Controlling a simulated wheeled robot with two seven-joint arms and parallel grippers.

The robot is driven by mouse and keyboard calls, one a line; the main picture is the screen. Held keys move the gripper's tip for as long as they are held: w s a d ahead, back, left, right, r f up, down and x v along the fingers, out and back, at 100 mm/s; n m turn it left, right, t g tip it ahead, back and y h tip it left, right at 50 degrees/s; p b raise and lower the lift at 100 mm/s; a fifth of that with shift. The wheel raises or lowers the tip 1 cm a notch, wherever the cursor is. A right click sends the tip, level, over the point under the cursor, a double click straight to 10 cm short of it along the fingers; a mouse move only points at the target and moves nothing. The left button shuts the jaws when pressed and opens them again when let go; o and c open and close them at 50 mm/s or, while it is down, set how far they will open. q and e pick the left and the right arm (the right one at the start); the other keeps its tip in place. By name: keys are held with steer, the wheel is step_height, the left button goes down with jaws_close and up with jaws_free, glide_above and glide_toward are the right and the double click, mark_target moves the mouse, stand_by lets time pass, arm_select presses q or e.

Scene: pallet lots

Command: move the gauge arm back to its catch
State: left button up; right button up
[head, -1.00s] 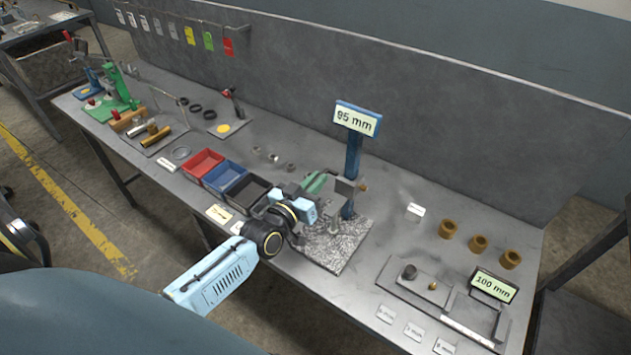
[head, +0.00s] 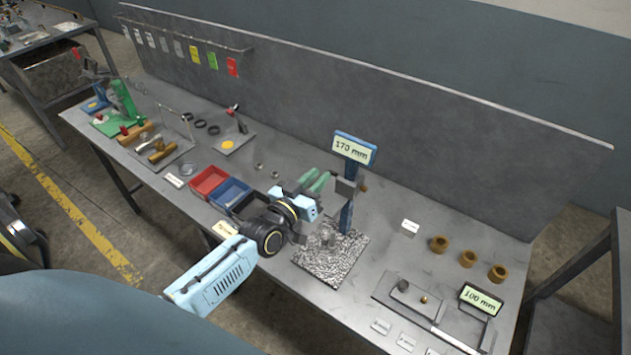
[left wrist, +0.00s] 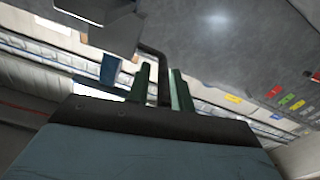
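The height gauge has a blue column (head: 347,217), a display (head: 354,148) reading 170 mm and a speckled base plate (head: 343,262). Its grey gauge arm (head: 346,188) sits high on the column, not far below the display. My left gripper (head: 317,181), with green fingers, is at the arm's left side. A small grey cylinder (head: 328,238) stands on the base plate below the arm. I cannot make out the catch. My right gripper is out of view.
Red (head: 209,180), blue (head: 230,192) and black bins stand left of the gauge, partly behind my arm. A tray (head: 392,299) with a 100 mm sign (head: 481,299) and several brown rings (head: 467,259) are at right. A grey panel (head: 400,130) stands behind.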

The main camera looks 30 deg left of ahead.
arm_select(q)
steer(key=shift+o, duration=0.8)
steer(key=shift+s+f, duration=0.1)
steer(key=shift+f, duration=0.1)
steer(key=shift+s, duration=0.15)
steer(key=s+a, duration=0.1)
steer(key=s, duration=1.2)
steer(key=shift+b, duration=0.45)
